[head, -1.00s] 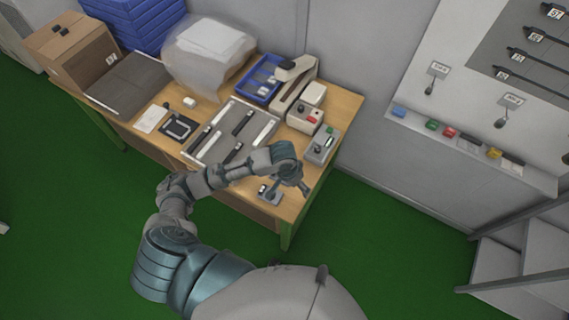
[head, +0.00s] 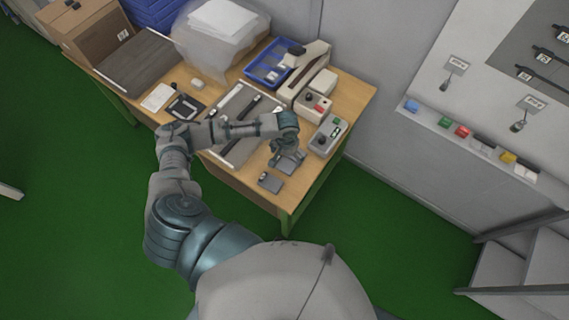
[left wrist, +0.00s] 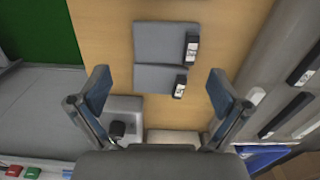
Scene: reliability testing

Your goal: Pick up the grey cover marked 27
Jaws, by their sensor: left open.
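Two flat grey covers lie side by side on the wooden table's front right part. The front cover (head: 270,182) is clear of my gripper in the head view and shows in the left wrist view (left wrist: 163,43). The second cover (left wrist: 158,78) is partly under my left gripper in the head view. Each has a small black-and-white tag; the numbers are too small to read, so I cannot tell which is 27. My left gripper (head: 287,152) is open and empty above the second cover; its fingers (left wrist: 160,92) stand either side of it. My right gripper is not in view.
A grey control box (head: 328,136) stands right of the gripper, with a box with a red button (head: 313,104) behind it. A grey tray with dark and light bars (head: 240,105) lies left. A blue bin (head: 272,62) is farther back. The table's front edge is close.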

